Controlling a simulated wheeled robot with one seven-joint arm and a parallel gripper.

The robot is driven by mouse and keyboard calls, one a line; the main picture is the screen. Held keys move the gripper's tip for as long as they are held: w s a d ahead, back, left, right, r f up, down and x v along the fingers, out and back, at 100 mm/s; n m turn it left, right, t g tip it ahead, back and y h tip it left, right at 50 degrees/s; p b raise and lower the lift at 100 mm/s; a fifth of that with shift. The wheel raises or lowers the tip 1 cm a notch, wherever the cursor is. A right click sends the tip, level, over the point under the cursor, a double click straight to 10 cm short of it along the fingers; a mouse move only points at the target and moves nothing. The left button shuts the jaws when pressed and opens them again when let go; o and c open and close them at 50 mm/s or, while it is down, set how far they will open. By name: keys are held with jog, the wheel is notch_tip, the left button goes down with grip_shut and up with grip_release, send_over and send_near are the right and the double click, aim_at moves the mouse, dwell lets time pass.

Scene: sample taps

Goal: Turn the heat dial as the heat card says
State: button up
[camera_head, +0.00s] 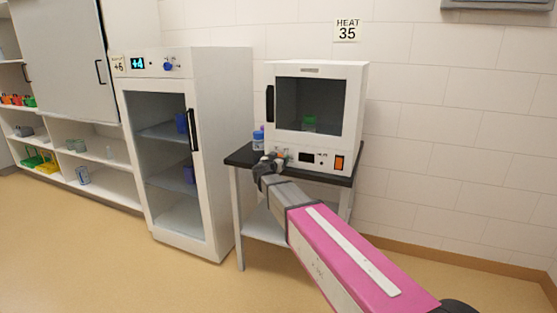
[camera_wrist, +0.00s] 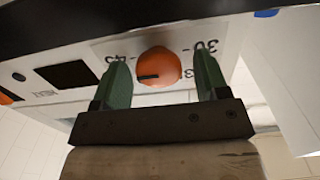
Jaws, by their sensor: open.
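The heat card (camera_head: 347,30) on the wall reads HEAT 35. The white heating cabinet (camera_head: 357,100) stands below it on a dark-topped table. Its orange heat dial (camera_wrist: 160,64) shows large in the wrist view, with a dark pointer mark toward the left. Around it the panel's printed scale appears upside down; I make out 30 and 45, with other marks partly hidden by my fingers. My gripper (camera_head: 268,166) is at the panel's left end. In the wrist view its two green fingers are open, one on each side of the dial, with gaps showing.
A tall glass-door fridge (camera_head: 220,120) with a blue +4 display stands left of the table (camera_head: 345,178). A blue-lidded jar (camera_head: 258,140) is beside the heating cabinet, near my gripper. The panel also has a dark display (camera_head: 306,157) and an orange switch (camera_head: 340,162).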

jog(key=c, duration=0.9)
